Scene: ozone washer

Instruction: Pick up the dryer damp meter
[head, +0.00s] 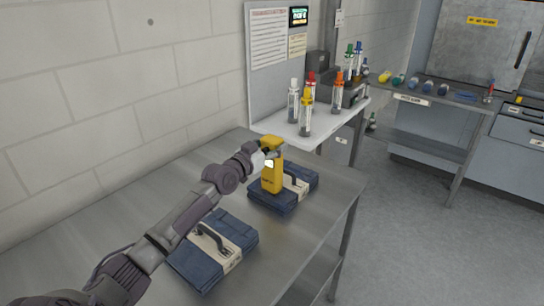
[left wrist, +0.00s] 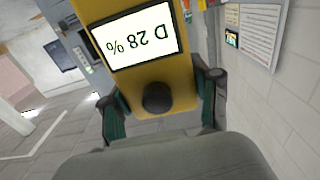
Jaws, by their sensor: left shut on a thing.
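The yellow damp meter (head: 271,177) stands upright at the folded blue cloth bundle on the right of the steel table. I cannot tell whether it touches the cloth. My left gripper (head: 268,152) reaches in from the left and is shut on its upper part. In the left wrist view the meter (left wrist: 177,80) fills the space between the fingers of my left gripper (left wrist: 160,108). Its lit screen (left wrist: 137,36) reads "D 28 %", upside down, with a dark round knob below. My right gripper is not in view.
A second blue bundle (head: 192,265) with a dark handle and pale band lies nearer on the steel table (head: 128,214). The bundle by the meter (head: 308,177) also has a pale band. A white shelf (head: 327,128) behind holds several coloured-cap bottles. A block wall runs along the left.

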